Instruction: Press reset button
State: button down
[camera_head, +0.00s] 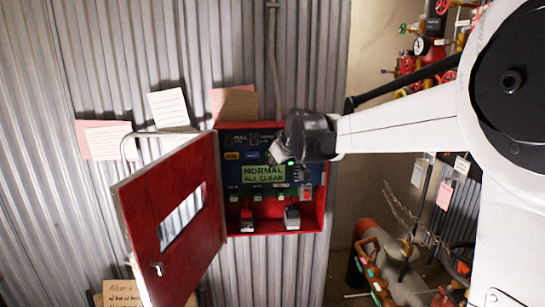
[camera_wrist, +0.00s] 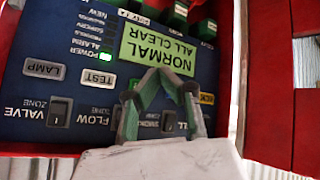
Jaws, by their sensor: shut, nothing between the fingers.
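A red alarm cabinet (camera_head: 322,215) on the corrugated wall stands open, with a dark blue control panel inside. In the wrist view the panel (camera_wrist: 30,100) appears upside down. It shows a green "NORMAL ALL CLEAR" display (camera_wrist: 158,42), a LAMP label (camera_wrist: 44,68), a TEST label (camera_wrist: 99,78) and a partly covered yellow label (camera_wrist: 207,98). No label reading reset is legible; my fingers hide part of that row. My gripper (camera_head: 281,154) is shut and empty in front of the panel. Its fingertips (camera_wrist: 158,73) overlap the display's edge; I cannot tell whether they touch.
The red cabinet door (camera_head: 185,245) swings out to the left. Black and red devices (camera_head: 247,220) sit in the lower cabinet. Papers hang on the wall around it. Pipes, valves and a gauge (camera_head: 422,46) stand at right.

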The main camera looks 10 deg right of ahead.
jog(key=shift+s+a, duration=0.2)
jog(key=shift+s, duration=0.85)
jog(key=s+f+m+g+b, duration=0.1)
jog(key=s+f+m+b, duration=0.15)
jog(key=s, duration=0.85)
jog(key=s+f+m+b, duration=0.1)
jog(key=s+f+b, duration=0.15)
jog(key=s, duration=0.95)
jog(key=s+f+m+g+h+b, duration=0.1)
jog(key=s+f+m+b, duration=0.1)
jog(key=s+f, duration=1)
jog(key=s+b, duration=0.1)
jog(key=s, duration=0.4)
jog(key=shift+f, duration=0.4)
